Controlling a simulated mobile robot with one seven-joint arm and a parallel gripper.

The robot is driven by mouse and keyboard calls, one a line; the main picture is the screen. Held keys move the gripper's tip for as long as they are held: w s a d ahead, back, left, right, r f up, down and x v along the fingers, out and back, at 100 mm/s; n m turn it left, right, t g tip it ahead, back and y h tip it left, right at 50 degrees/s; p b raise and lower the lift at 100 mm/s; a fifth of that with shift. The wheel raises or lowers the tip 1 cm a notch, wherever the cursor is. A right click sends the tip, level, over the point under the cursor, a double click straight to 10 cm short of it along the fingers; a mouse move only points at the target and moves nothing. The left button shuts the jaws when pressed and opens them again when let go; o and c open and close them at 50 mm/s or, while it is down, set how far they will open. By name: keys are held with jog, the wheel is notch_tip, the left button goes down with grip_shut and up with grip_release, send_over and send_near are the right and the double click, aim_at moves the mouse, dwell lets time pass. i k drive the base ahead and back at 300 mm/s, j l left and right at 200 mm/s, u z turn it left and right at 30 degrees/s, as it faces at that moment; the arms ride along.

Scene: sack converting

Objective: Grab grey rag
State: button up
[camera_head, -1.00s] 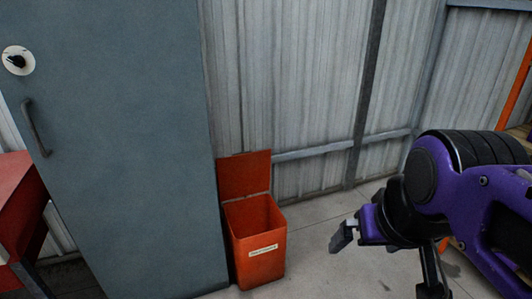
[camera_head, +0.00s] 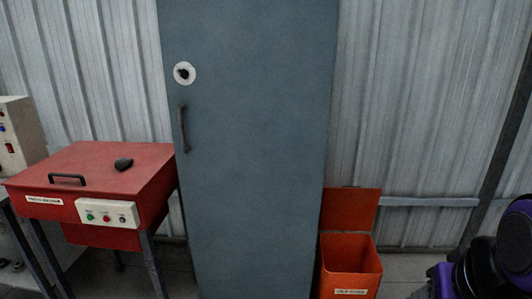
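I see no grey rag in this view. My gripper (camera_head: 432,286) shows only in part at the bottom right corner, below and right of the orange bin. Its fingertips are cut off or too small to tell whether they are open or shut, and I see nothing held in it.
A tall grey-blue cabinet (camera_head: 250,150) with a closed door stands in the middle. An orange bin (camera_head: 350,265) with its lid raised is right of it. A red machine (camera_head: 90,165) with a small dark object (camera_head: 123,163) on top stands left. Corrugated wall (camera_head: 420,100) lies behind.

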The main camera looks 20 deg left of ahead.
aim_at(122, 162)
jog(key=u, duration=1.75)
